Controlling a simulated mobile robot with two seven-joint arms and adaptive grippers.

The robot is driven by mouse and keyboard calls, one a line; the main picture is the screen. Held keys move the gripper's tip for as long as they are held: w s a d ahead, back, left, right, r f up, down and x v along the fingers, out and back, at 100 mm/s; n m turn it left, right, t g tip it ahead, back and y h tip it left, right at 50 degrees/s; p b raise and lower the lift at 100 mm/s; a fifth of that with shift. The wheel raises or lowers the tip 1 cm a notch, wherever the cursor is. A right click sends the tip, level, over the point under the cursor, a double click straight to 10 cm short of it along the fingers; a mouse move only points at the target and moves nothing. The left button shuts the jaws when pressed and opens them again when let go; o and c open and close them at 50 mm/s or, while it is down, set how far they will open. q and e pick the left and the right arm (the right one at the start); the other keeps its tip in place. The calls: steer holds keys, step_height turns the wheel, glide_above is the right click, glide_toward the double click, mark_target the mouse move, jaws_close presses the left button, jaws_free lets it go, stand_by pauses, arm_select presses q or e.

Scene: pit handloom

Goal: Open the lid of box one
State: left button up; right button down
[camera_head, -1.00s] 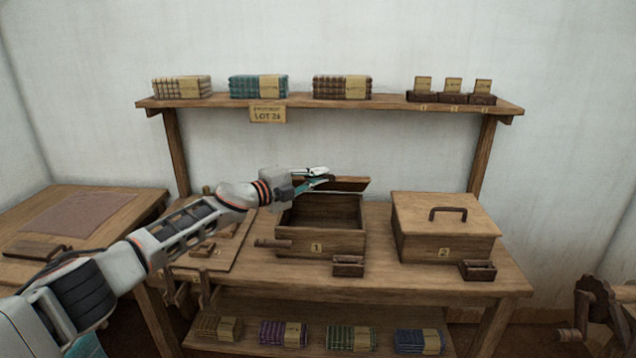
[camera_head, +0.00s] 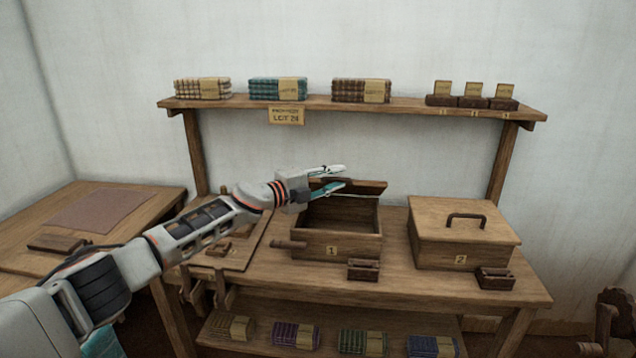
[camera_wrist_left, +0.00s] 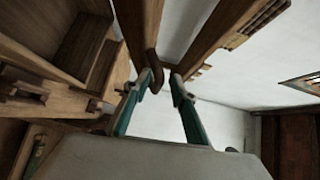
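Box one (camera_head: 312,245), a wooden box marked 1, stands open on the bench, its dark inside showing. Its lid (camera_head: 368,187) is raised and shows nearly edge-on above the back of the box. My left gripper (camera_head: 341,177) is at the left part of the raised lid, above the box, its fingers spread apart. In the left wrist view, my left gripper (camera_wrist_left: 165,80) has a gap between its fingertips. A curved brown piece (camera_wrist_left: 152,68), seemingly the lid's handle, is close to one fingertip; I cannot tell if they touch. My right gripper is not in view.
Box two (camera_head: 433,250), with its lid closed, stands to the right on the bench (camera_head: 400,288). Small wooden blocks lie before both boxes. A shelf (camera_head: 410,108) with cloth bundles runs behind and above. A side table (camera_head: 40,220) is at the left.

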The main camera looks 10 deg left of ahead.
arm_select(q)
steer(key=v, duration=1.1)
steer(key=shift+s+a, duration=0.2)
steer(key=shift+a, duration=0.05)
steer(key=shift+r, duration=0.15)
